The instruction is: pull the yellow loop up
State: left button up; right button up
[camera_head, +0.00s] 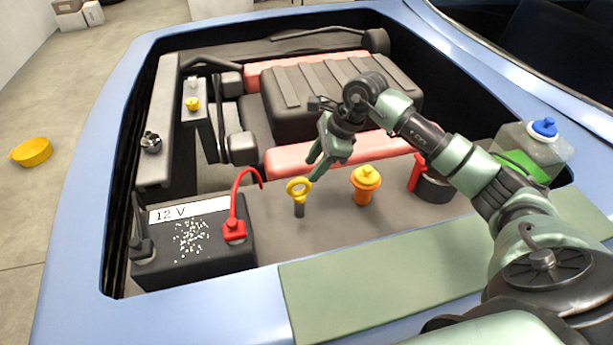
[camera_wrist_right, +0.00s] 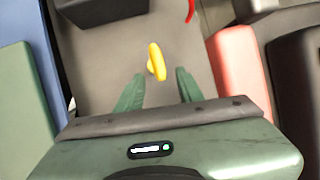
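The yellow loop (camera_head: 299,187) is a ring handle on top of a short dark tube (camera_head: 299,210) in the engine bay. It stands upright, between the red battery clamp and the orange cap. My right gripper (camera_head: 314,169) is just above and behind the loop in the head view, with its fingers pointing down toward it. In the right wrist view the loop (camera_wrist_right: 156,62) lies beyond the tips of the open fingers (camera_wrist_right: 158,82), roughly midway between them. Nothing is held. My left gripper is in neither view.
A 12 V battery (camera_head: 190,240) with a red clamp (camera_head: 234,230) and cable stands left of the loop. An orange cap (camera_head: 365,184) is to its right. A dark engine block (camera_head: 340,95) rises behind. A blue-capped tank (camera_head: 533,150) is at far right.

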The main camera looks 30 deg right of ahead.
aim_at(305, 179)
jog(key=p+x, duration=0.1)
jog(key=x, duration=0.4)
jog(key=shift+c, duration=0.4)
grip_shut()
jog(key=shift+r, duration=0.1)
jog(key=shift+r, duration=0.15)
dwell(0.8)
